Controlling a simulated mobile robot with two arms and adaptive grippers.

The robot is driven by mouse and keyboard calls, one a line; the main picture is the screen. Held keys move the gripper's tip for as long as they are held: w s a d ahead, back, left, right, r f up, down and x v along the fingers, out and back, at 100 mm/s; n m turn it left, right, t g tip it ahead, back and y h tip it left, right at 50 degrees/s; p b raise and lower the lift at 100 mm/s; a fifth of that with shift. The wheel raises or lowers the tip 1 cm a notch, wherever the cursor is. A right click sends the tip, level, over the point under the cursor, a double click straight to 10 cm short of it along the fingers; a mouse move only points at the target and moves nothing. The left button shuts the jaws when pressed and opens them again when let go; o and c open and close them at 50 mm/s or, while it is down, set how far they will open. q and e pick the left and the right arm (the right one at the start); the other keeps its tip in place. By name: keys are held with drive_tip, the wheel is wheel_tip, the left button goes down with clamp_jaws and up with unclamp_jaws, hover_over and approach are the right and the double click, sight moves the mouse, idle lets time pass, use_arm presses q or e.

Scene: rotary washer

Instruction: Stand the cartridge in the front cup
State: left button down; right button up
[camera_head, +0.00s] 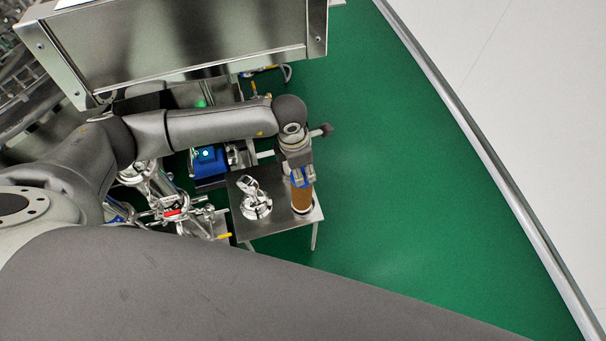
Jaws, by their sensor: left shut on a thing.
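My left gripper (300,178) reaches in from the left and points down over the right side of a small metal table (275,225). It is shut on the upper part of a brown, roughly upright cylinder, the cartridge (302,199). A pale rim shows around the cartridge's lower end; I cannot tell whether this is a cup or the cartridge's own end, nor whether it touches the table. A shiny metal fitting (256,206) stands on the table to the left of the cartridge. No empty cup is clearly seen. My right gripper is not in view.
A large steel cabinet (185,45) stands at the top. Metal pipes and valves with a red part (171,214) crowd the left of the table, beside a blue box (209,163). The green floor (400,190) to the right is clear.

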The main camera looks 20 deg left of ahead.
sight(302, 188)
use_arm(q)
drive_tip(key=f, duration=0.1)
drive_tip(key=f+b, duration=0.2)
drive_tip(key=f, duration=0.1)
drive_tip(key=shift+w+d, duration=0.1)
drive_tip(key=shift+w, duration=0.2)
drive_tip(key=shift+r, duration=0.1)
drive_tip(key=shift+b, duration=0.35)
drive_tip(key=c, duration=0.9)
unclamp_jaws()
